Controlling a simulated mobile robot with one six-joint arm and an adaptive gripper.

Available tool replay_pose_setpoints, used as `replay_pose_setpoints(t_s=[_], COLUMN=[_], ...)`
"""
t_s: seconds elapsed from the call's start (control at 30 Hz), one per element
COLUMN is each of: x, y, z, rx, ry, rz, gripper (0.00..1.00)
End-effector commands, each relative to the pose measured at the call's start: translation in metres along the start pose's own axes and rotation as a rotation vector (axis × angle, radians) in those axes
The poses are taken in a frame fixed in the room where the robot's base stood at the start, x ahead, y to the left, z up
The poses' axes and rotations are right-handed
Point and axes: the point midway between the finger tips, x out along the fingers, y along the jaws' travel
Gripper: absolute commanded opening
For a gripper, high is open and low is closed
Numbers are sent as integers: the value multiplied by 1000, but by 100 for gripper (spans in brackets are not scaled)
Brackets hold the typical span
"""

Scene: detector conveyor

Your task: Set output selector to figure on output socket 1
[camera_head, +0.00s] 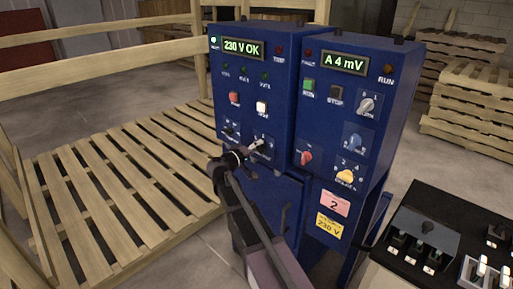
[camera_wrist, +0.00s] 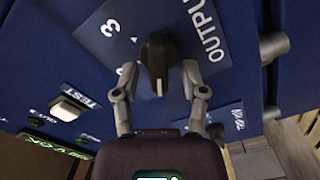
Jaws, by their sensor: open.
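The output selector is a black knob (camera_wrist: 158,55) with a white pointer line, on a blue panel marked OUTPUT and 3 in the wrist view. The pointer line faces down in that picture, away from the 3. My gripper (camera_wrist: 159,78) is open, with one finger on each side of the knob; whether the fingers touch it I cannot tell. In the head view my gripper (camera_head: 250,150) is at the lower part of the left blue cabinet (camera_head: 285,100) and partly covers the selector there. The other position numbers are hidden or unreadable.
The left display (camera_head: 242,49) reads 230 V OK. A white TEST button (camera_wrist: 68,108) is near the knob. The right cabinet has several knobs, among them a red one (camera_head: 304,158) and a yellow one (camera_head: 345,176). A black switch console (camera_head: 450,215) stands at right.

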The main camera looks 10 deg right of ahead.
Motion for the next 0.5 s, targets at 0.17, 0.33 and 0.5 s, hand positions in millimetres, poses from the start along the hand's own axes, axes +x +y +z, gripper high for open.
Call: replay_pose_setpoints(t_s=[0.17, 0.33, 0.5], x=[-12, -34, -60], y=[0, 0, 0], z=[0, 0, 1], rx=[0, 0, 0], ry=[1, 2, 2], rz=[-1, -1, -1], gripper=[56, 56, 56])
